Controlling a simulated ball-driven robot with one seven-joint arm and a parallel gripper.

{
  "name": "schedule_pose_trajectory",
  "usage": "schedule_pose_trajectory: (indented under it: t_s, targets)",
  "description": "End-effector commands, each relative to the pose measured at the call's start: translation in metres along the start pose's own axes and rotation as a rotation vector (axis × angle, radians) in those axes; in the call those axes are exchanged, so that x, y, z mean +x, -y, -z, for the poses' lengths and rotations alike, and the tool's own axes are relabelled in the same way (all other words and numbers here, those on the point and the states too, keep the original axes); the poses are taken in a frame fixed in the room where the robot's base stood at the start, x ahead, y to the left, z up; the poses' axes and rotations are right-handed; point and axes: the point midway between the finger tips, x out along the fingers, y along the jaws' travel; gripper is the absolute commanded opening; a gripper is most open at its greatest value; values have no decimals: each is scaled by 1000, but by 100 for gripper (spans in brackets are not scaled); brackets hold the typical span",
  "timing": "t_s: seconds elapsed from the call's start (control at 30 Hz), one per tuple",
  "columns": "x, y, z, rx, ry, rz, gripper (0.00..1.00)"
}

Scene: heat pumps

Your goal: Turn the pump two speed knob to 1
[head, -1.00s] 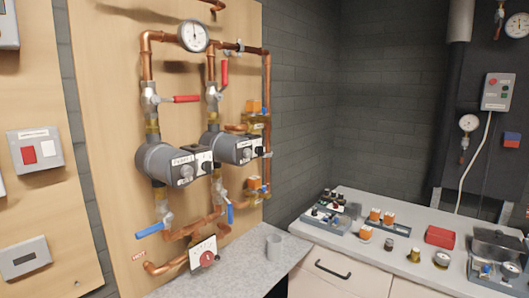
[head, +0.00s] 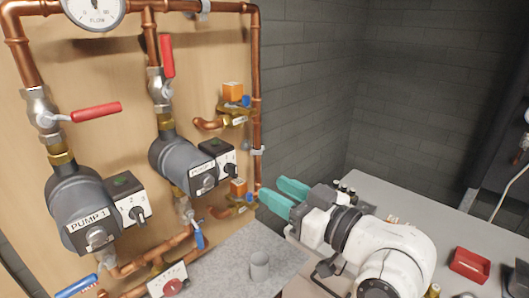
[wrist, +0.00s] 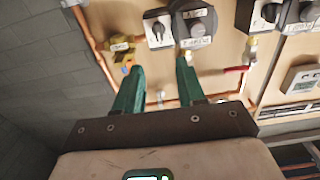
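Pump two (head: 180,160) is a grey cylinder labelled PUMP 2 on the wooden panel; it also shows in the wrist view (wrist: 199,24). Its black-and-white speed box (head: 214,152) carries a small dark speed knob (head: 231,170) on its right side. The knob box faces the wrist camera, where the knob (wrist: 158,28) shows small. The numbers and pointer are too small to read. My gripper (head: 271,186) has teal fingers, open and empty, right of and below the knob, apart from it. The fingers also show in the wrist view (wrist: 160,64).
Pump one (head: 75,205) with its own knob stands at left. Copper pipes (head: 255,80), red-handled valves (head: 96,112) and a brass fitting with an orange cap (head: 233,92) surround the pumps.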

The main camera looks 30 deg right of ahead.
Motion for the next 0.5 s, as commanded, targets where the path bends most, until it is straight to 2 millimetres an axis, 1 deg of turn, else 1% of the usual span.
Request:
schedule_pose_trajectory:
  t_s: [0.23, 0.5]
  targets:
    - [8, 1, -7, 5, -5, 3, 39]
    - [19, 1, -8, 6, -5, 4, 39]
